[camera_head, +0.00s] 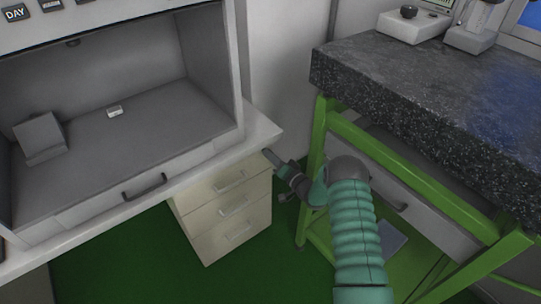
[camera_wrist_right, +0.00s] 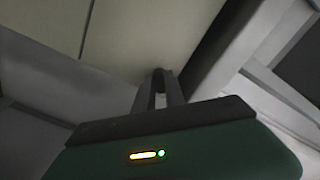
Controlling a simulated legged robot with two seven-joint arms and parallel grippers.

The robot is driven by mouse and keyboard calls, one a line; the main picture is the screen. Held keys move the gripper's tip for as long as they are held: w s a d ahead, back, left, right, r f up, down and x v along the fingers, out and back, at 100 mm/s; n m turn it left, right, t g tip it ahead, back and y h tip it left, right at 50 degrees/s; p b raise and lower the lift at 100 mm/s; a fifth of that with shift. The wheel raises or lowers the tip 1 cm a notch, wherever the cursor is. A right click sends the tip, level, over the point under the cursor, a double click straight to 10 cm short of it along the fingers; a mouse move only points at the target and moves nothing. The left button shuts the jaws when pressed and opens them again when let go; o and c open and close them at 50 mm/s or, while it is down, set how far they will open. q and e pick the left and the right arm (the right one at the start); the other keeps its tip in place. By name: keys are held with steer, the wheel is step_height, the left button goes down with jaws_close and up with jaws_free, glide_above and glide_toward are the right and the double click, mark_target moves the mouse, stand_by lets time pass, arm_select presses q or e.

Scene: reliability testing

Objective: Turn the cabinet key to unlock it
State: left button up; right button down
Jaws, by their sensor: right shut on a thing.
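The cream cabinet (camera_head: 222,208) with several drawers stands under the right end of the white bench. My right gripper (camera_head: 270,157) reaches its upper right corner, just below the bench edge. In the right wrist view the fingers of this gripper (camera_wrist_right: 160,80) converge in front of the cream cabinet face (camera_wrist_right: 137,38). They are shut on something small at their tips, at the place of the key. The key itself is hidden by the fingers, so its angle cannot be told. All the drawers look closed. My left gripper is in neither view.
The white bench edge (camera_head: 262,134) lies directly above my right gripper. A green-framed table (camera_head: 318,145) with a dark speckled top (camera_head: 420,85) stands close on the right. A grey hood interior (camera_head: 160,105) opens at left. Green floor (camera_head: 130,255) is clear in front.

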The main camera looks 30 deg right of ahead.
steer(key=shift+d+m, duration=0.2)
steer(key=shift+m, duration=1.9)
steer(key=shift+d+m, duration=0.2)
steer(key=shift+m, duration=1.9)
steer(key=c, duration=1.7)
jaws_free()
steer(key=shift+c, duration=0.2)
steer(key=o, duration=0.3)
steer(key=shift+f, duration=0.2)
steer(key=shift+o, duration=0.2)
steer(key=shift+a, duration=0.15)
